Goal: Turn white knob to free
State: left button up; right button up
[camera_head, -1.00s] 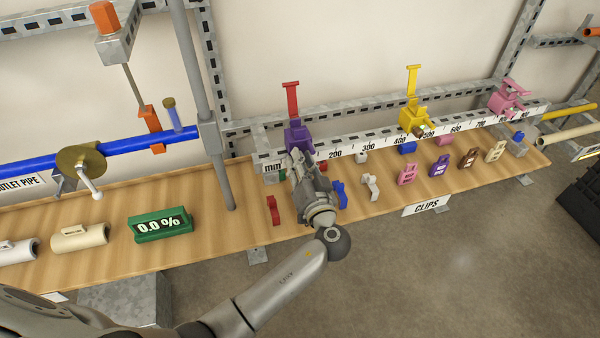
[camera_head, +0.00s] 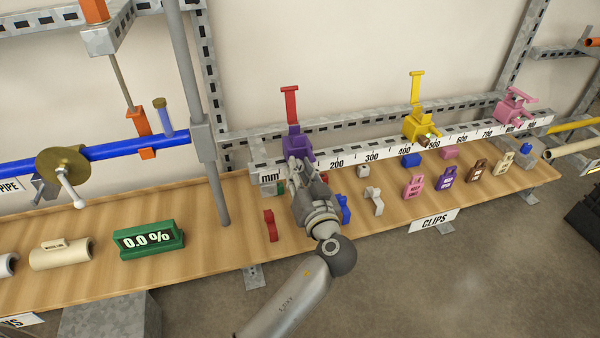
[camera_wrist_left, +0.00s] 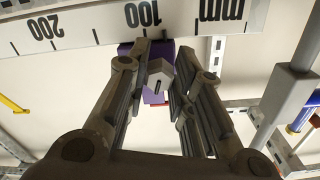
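A pale grey-white knob (camera_wrist_left: 160,76) with a dark slot sits on the front of the purple clamp (camera_head: 297,142), which is on the ruler rail. In the head view my left gripper hides this knob. My left gripper (camera_head: 299,166) is right in front of the purple clamp. In the left wrist view its two fingers (camera_wrist_left: 160,92) stand apart, one on each side of the knob, and the gripper looks open. A gap shows between the knob and the right-hand finger; contact on the left-hand side cannot be told. My right gripper is in neither view.
The ruler rail (camera_head: 375,154) also carries a yellow clamp (camera_head: 418,125) and a pink clamp (camera_head: 516,106). Several coloured clips lie on the wooden shelf (camera_head: 190,205) below. A grey post (camera_head: 190,110) and a green display (camera_head: 148,240) are to the left.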

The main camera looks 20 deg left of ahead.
pick_arm(q)
jog(key=o, duration=0.4)
jog(key=v, duration=1.2)
